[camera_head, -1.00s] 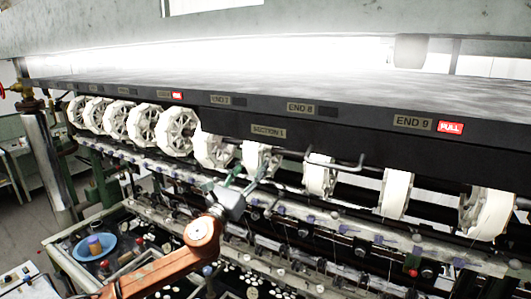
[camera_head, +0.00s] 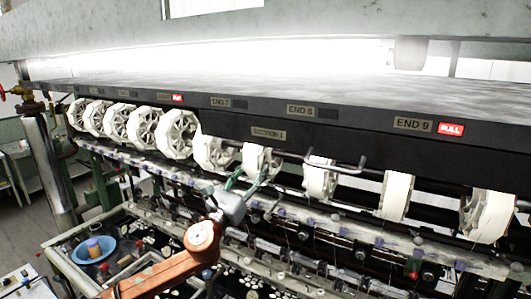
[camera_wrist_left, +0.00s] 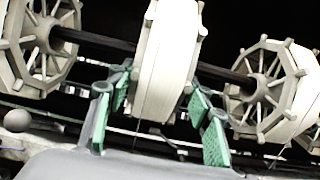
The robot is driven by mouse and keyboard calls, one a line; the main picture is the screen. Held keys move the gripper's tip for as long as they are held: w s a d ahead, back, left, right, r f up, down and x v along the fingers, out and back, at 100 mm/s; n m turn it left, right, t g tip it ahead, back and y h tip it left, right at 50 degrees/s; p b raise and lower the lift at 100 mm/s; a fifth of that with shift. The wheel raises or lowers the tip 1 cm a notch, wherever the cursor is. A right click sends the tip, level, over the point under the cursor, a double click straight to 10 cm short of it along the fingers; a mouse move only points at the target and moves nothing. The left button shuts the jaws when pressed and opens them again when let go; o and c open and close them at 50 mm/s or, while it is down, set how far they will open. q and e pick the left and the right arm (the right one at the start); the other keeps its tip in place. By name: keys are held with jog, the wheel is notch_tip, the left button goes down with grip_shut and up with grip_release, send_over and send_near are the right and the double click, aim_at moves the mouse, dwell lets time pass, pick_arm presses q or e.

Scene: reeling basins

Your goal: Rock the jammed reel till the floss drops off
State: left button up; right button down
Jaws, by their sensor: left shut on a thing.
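Several white spoked reels hang in a row on a dark shaft under the labelled beam. My left gripper (camera_head: 248,180) reaches up to one reel (camera_head: 257,158) in the middle of the row. In the left wrist view, that reel (camera_wrist_left: 165,60) stands edge-on between the green-padded fingers of my left gripper (camera_wrist_left: 156,95), one finger on each side, shut on its rim. Pale material wraps its rim; I cannot tell whether loose floss is caught on it. My right gripper is not in view.
Neighbouring reels (camera_wrist_left: 40,45) (camera_wrist_left: 272,90) stand close on both sides. A bent metal bar (camera_head: 335,166) runs just right of the held reel. Below are a rail of guides and a bench with a blue bowl (camera_head: 82,253). Red signs (camera_head: 451,129) light the beam.

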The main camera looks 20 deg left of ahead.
pick_arm(q)
jog(key=o, duration=1.3)
jog(key=shift+o, duration=0.2)
jog(key=shift+s+f, duration=0.1)
jog(key=shift+s+f+b, duration=0.25)
jog(key=shift+s+b, duration=0.05)
jog(key=b+v, duration=0.7)
jog(key=v, duration=0.5)
jog(key=shift+r, duration=0.2)
